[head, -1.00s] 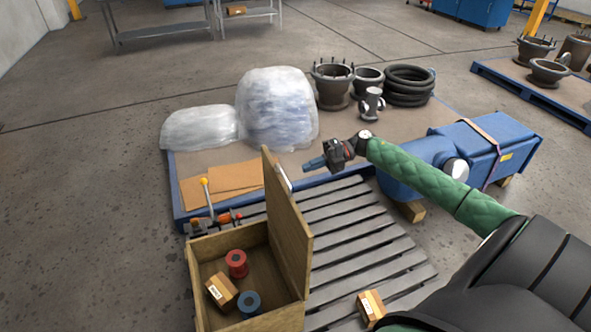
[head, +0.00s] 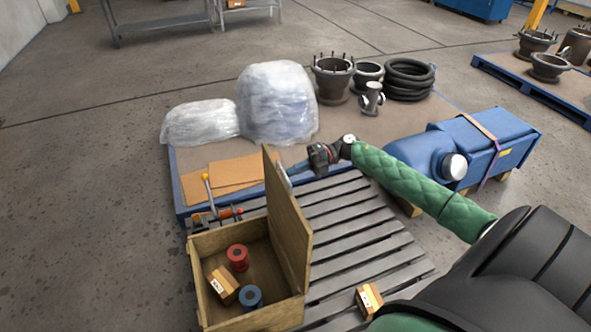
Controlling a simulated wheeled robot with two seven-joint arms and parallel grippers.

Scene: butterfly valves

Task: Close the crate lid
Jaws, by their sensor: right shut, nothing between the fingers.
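A wooden crate (head: 208,297) stands at the lower left of the head view. Its lid (head: 288,228) stands upright along the crate's right side, so the crate is open. Inside are a red spool (head: 238,257), a blue spool (head: 250,297) and a small carton (head: 223,285). My right gripper (head: 291,170) is shut and empty, just right of the lid's upper far part. Its tip is very close to the lid's outer face; I cannot tell whether they touch. My left gripper is not in view.
A slatted platform (head: 355,235) lies right of the crate, with a small carton (head: 369,299) on it. Behind is a low blue pallet with cardboard sheets (head: 233,174), wrapped bundles (head: 277,105) and valve parts (head: 333,80). A blue machine (head: 495,140) stands at the right.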

